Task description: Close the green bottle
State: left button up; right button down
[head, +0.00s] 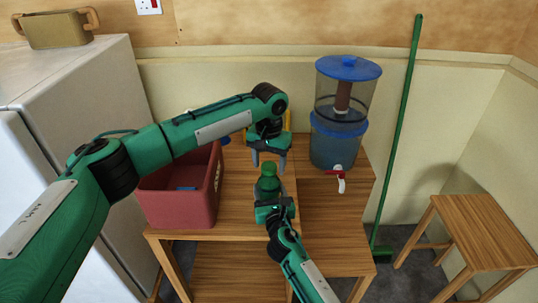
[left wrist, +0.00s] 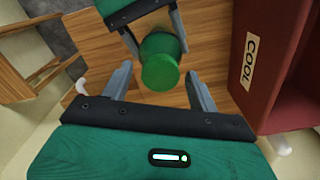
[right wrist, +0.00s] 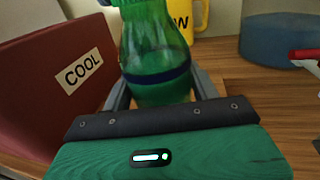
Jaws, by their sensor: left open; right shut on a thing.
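My left gripper (head: 268,161) is open and points down just above the bottle. In the left wrist view a round green top, which looks like a cap (left wrist: 160,72), lies between the open left fingers without visible contact. How firmly the cap sits on the neck cannot be told.
A dark red box (head: 180,205) marked COOL stands left of the bottle. The water dispenser (head: 340,120) with a red tap stands at the back right. The table's front right is clear.

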pick_arm(q)
jog(key=c, duration=1)
jog(key=m, duration=0.4)
jog(key=shift+m, duration=0.3)
jog(key=m, duration=0.3)
jog(key=shift+m, duration=0.3)
jog(key=o, duration=1.2)
jog(key=shift+c, duration=0.2)
notch_tip(320, 180, up, 12)
